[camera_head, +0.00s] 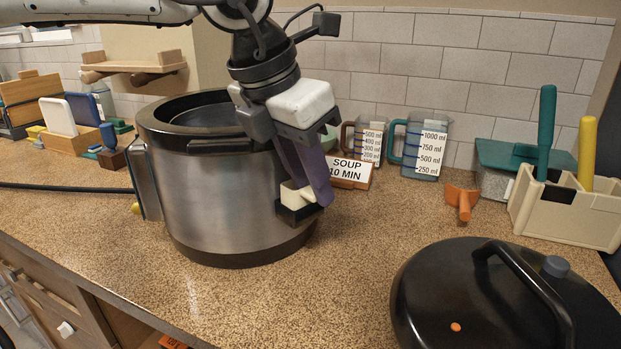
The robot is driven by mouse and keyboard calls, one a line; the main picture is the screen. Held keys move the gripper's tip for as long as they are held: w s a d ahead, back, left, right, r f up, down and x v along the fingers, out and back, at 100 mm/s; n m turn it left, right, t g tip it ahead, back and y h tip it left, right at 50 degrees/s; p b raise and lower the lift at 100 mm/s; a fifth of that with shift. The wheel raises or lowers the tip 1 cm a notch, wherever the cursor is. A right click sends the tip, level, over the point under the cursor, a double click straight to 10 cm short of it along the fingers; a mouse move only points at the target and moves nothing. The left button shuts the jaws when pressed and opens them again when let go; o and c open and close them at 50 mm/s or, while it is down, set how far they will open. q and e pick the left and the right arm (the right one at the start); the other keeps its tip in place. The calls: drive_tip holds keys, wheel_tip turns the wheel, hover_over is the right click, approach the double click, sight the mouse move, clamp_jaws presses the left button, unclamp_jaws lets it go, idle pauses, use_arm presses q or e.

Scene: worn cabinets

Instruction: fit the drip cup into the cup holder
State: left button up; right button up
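The large steel pot (225,195) with a black rim stands open on the speckled counter. A small black cup holder (298,217) sticks out low on its right side. The cream drip cup (292,197) is at the top of this holder, seemingly partly in it; whether it is fully seated I cannot tell. My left gripper (322,198) points down beside the pot, its purple fingers close together at the cup's right side. It looks shut on the cup, though the fingers hide the contact. My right gripper is not in view.
A black lid (500,300) lies at the front right. A "SOUP 10 MIN" sign (350,172), measuring jugs (425,145), an orange piece (462,200) and a cream caddy (565,210) stand behind. Counter between pot and lid is clear.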

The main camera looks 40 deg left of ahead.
use_arm(q)
drive_tip(key=o, duration=0.5)
drive_tip(key=shift+r, duration=0.25)
drive_tip(key=p+v, duration=0.1)
drive_tip(key=v, duration=0.9)
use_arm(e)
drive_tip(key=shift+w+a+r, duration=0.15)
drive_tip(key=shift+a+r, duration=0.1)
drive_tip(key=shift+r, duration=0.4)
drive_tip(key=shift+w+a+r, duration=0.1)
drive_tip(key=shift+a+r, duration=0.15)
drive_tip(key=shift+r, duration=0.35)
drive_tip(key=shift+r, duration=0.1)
